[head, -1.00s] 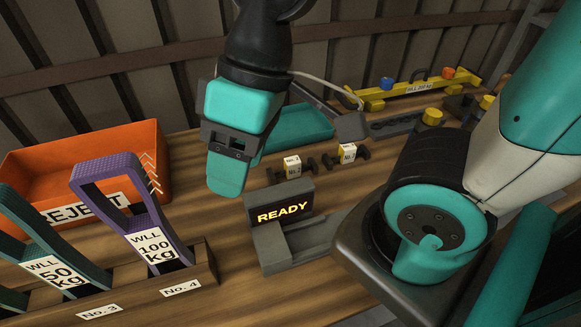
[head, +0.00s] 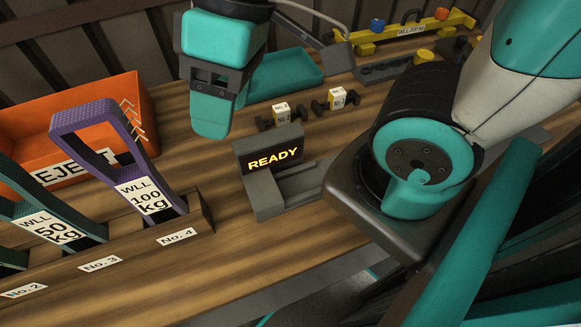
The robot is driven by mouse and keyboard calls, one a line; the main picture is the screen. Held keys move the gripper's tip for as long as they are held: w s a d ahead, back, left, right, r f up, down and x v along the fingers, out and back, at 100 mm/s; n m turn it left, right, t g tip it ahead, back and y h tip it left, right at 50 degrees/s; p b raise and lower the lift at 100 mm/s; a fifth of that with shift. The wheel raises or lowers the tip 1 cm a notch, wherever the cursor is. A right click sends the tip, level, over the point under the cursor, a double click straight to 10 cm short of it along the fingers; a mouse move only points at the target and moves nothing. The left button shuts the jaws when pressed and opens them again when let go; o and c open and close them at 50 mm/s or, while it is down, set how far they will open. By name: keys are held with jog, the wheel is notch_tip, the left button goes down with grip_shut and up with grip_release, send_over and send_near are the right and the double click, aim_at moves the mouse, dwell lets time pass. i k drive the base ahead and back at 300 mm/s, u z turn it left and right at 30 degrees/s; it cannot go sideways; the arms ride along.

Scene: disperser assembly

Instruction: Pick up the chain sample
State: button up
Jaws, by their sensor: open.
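Two small dark pieces with wide ends and yellow-and-white tags lie on the wooden bench. The left tagged piece (head: 281,113) reads No.2, and the right tagged piece (head: 338,98) stands just beside it. They look like the chain samples, but links are too small to make out. My gripper (head: 211,118) hangs left of both pieces, pointing down, apart from them. Its teal finger shows below a dark block. It is open, with nothing seen in it; the far finger is mostly hidden.
A grey station with a READY display (head: 274,158) stands in front of the pieces. A teal tray (head: 285,76) lies behind. An orange reject bin (head: 70,125) and a rack of slings (head: 130,238) are left. A yellow beam (head: 400,35) is at the back.

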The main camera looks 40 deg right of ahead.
aim_at(282, 115)
jog(key=k, duration=1)
jog(key=z, duration=0.95)
jog(key=i, duration=0.7)
jog(key=u, duration=0.8)
